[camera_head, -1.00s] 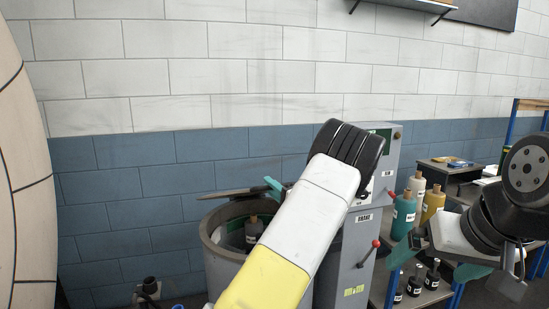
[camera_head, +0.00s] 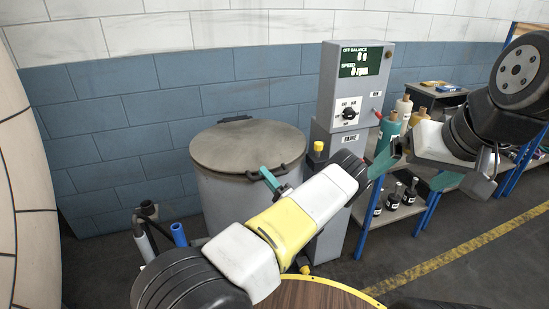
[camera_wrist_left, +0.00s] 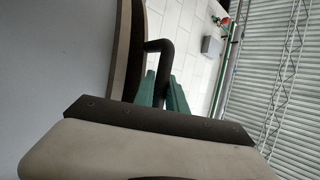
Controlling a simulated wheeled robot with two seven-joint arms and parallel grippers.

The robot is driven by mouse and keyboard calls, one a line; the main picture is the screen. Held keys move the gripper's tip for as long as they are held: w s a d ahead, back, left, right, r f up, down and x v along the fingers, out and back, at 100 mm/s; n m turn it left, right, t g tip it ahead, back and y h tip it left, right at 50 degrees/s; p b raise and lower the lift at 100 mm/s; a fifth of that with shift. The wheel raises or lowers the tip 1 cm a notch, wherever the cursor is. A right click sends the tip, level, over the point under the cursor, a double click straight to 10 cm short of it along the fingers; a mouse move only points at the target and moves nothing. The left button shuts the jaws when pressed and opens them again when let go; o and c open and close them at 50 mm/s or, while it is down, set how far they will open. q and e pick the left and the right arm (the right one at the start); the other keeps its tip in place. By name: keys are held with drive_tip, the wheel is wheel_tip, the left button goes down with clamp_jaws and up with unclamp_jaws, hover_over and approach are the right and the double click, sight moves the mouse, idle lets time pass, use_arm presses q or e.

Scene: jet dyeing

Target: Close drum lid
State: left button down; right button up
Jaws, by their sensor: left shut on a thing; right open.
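The drum (camera_head: 238,205) is a light grey cylinder by the wall. Its round grey-brown lid (camera_head: 245,147) lies flat over the top and covers the opening. My left gripper (camera_head: 269,178) is shut on the dark lid handle (camera_head: 253,174) at the front right rim. In the left wrist view, the green fingers (camera_wrist_left: 163,90) meet the dark bent handle (camera_wrist_left: 165,50) beside the rim. My right gripper (camera_head: 418,170) is open and empty, in front of the shelf to the right.
A grey control cabinet (camera_head: 345,85) with a display and knob stands right of the drum. Several bottles (camera_head: 390,130) stand on a shelf behind my right gripper. Pipes (camera_head: 178,234) rise left of the drum. A round brown tabletop (camera_head: 315,294) is at the bottom edge.

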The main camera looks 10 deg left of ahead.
use_arm(q)
drive_tip(key=shift+d+f, duration=0.1)
drive_tip(key=shift+f, duration=0.3)
drive_tip(key=c, duration=1.6)
unclamp_jaws()
drive_tip(key=shift+c, duration=0.2)
drive_tip(key=v, duration=0.8)
